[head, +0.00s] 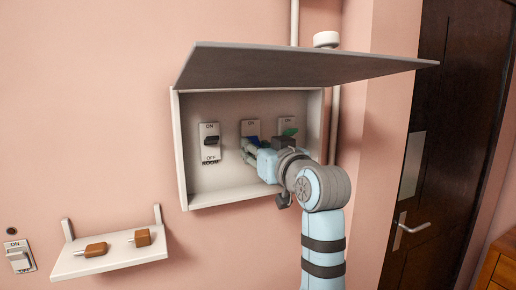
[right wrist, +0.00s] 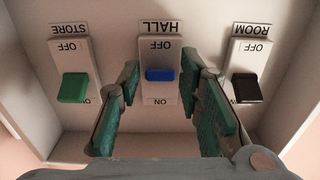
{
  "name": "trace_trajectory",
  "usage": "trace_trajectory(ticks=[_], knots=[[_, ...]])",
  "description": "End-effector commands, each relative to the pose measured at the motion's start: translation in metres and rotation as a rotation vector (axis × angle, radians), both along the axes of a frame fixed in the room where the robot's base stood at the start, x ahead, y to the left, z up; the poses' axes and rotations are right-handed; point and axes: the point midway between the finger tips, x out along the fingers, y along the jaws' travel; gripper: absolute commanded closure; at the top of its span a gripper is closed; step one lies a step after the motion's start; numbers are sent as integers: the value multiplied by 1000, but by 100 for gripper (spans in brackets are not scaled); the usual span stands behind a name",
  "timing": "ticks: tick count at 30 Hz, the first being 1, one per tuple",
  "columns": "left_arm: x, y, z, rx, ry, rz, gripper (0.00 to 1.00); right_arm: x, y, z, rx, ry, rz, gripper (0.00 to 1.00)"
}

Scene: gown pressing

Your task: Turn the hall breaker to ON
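The hall breaker (right wrist: 160,55) is the middle of three in the wall box, with a blue lever (right wrist: 160,75). The right wrist view shows it upside down, OFF at the top and ON at the bottom. The lever sits near the middle of its plate; I cannot tell its setting for certain. In the head view the blue lever (head: 252,141) is partly hidden by my gripper. My right gripper (right wrist: 168,78) is open and empty, its green-padded fingers on either side of the hall breaker, apart from the lever. My left gripper is not in view.
The room breaker (head: 210,143) with a black lever and the store breaker (right wrist: 72,60) with a green lever flank it. The box (head: 183,150) has side walls and a raised lid (head: 300,65). A shelf (head: 110,262) with two brown-handled items and another switch (head: 19,257) are lower left.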

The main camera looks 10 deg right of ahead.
Motion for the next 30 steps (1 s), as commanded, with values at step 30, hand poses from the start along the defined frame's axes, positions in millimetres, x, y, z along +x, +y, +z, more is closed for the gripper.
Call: trace_trajectory(ticks=[30], knots=[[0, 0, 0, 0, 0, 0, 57, -3, -1, 16, -115, 354, 0, 64]])
